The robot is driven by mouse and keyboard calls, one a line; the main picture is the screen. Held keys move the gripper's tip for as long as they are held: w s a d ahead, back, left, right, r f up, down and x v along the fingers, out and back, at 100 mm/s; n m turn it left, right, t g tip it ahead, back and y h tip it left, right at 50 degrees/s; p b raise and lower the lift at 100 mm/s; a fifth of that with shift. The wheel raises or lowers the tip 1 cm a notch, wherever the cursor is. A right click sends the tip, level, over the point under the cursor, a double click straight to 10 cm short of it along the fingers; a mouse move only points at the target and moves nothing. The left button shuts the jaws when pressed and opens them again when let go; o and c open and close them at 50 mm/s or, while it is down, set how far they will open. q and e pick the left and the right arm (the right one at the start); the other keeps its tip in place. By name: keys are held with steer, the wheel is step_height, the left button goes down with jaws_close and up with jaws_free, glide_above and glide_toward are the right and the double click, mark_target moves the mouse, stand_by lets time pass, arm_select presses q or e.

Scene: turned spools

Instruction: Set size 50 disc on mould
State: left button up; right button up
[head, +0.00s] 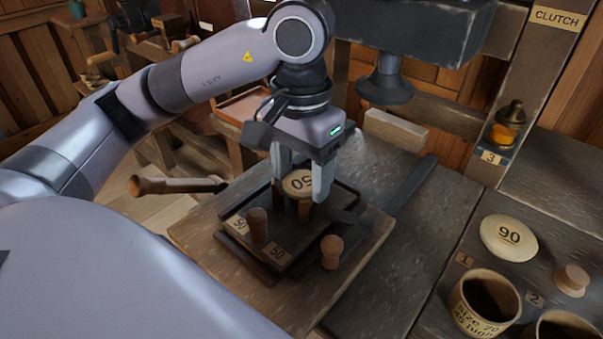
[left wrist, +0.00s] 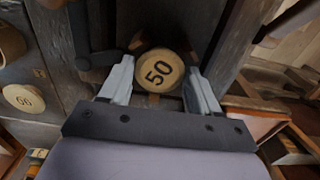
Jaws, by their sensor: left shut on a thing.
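The pale wooden disc marked 50 (head: 299,182) is held flat between the fingers of my left gripper (head: 301,188). The left wrist view shows the disc's face (left wrist: 159,72) between the two fingertips (left wrist: 159,76). The disc is over the far part of the dark square mould (head: 285,231), which carries two small 50 labels. A brown wooden post (head: 304,210) shows just below the disc; whether they touch I cannot tell. Another wooden peg (head: 257,225) stands at the mould's near left. My right gripper is in neither view.
A wooden peg (head: 332,252) stands at the mould's right. A dark press head (head: 386,87) hangs behind. A wooden-handled lever (head: 175,185) sticks out left.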

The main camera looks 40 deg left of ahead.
mark_target(302, 183)
arm_select(q)
steer(key=shift+f, duration=0.15)
steer(key=shift+f+b, duration=0.25)
steer(key=shift+b, duration=0.1)
steer(key=o, duration=1)
steer(key=shift+r, duration=0.15)
steer(key=shift+r+p, duration=0.2)
steer(key=shift+p, duration=0.2)
steer(key=shift+r, duration=0.3)
step_height(302, 183, up, 11)
steer(key=p, duration=0.2)
steer(key=shift+r, duration=0.2)
